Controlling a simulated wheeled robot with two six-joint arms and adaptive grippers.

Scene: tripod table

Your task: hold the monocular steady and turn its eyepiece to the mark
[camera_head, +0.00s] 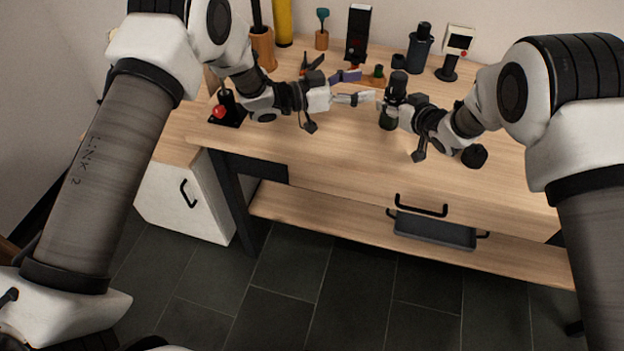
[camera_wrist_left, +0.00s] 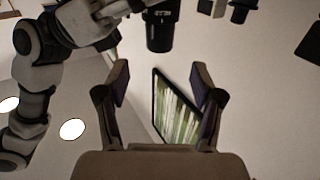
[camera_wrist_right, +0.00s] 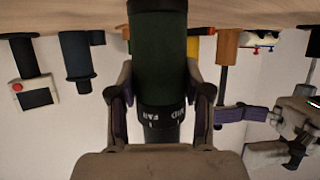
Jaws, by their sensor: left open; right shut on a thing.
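The monocular (camera_head: 397,83) is a dark upright tube over the middle of the table. In the right wrist view its dark green body (camera_wrist_right: 160,50) carries a black ring (camera_wrist_right: 163,122) with white lettering, including "FAR". My right gripper (camera_wrist_right: 160,75) is shut on the green body, one finger on each side. Whether the monocular's base touches the table is unclear. My left gripper (camera_head: 367,86) is open and empty, to the left of the monocular. In the left wrist view, the monocular's black end (camera_wrist_left: 160,32) is beyond the spread fingertips (camera_wrist_left: 160,72), apart from them.
A joystick with a red ball (camera_head: 220,111) stands at the table's left. At the back are a yellow cylinder (camera_head: 283,22), a black box (camera_head: 358,30), a dark blue cylinder (camera_head: 420,48) and a screen device (camera_head: 458,42). The table front (camera_head: 350,165) is clear.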

